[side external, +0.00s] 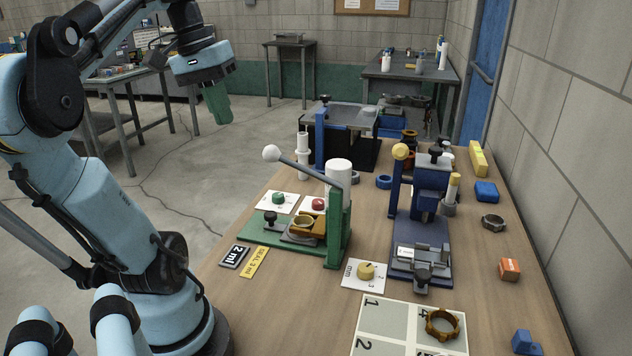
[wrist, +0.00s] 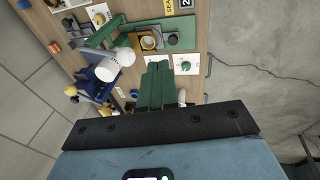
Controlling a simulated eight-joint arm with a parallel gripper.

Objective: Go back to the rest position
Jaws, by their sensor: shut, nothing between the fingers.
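My gripper (side external: 218,104) has green fingers and hangs in the air at the upper left of the side external view, off the left edge of the table and above the concrete floor. Its fingers are together with nothing held. In the wrist view the green fingers (wrist: 158,86) point toward the table, which lies beyond them. The wooden table (side external: 235,312) is well apart from the gripper.
A green press (side external: 338,232) with a white-knobbed lever and a blue press (side external: 425,205) stand on the table. A numbered board (side external: 385,318) holds a brass ring (side external: 442,324). Small blocks lie along the right side. The air around my gripper is clear.

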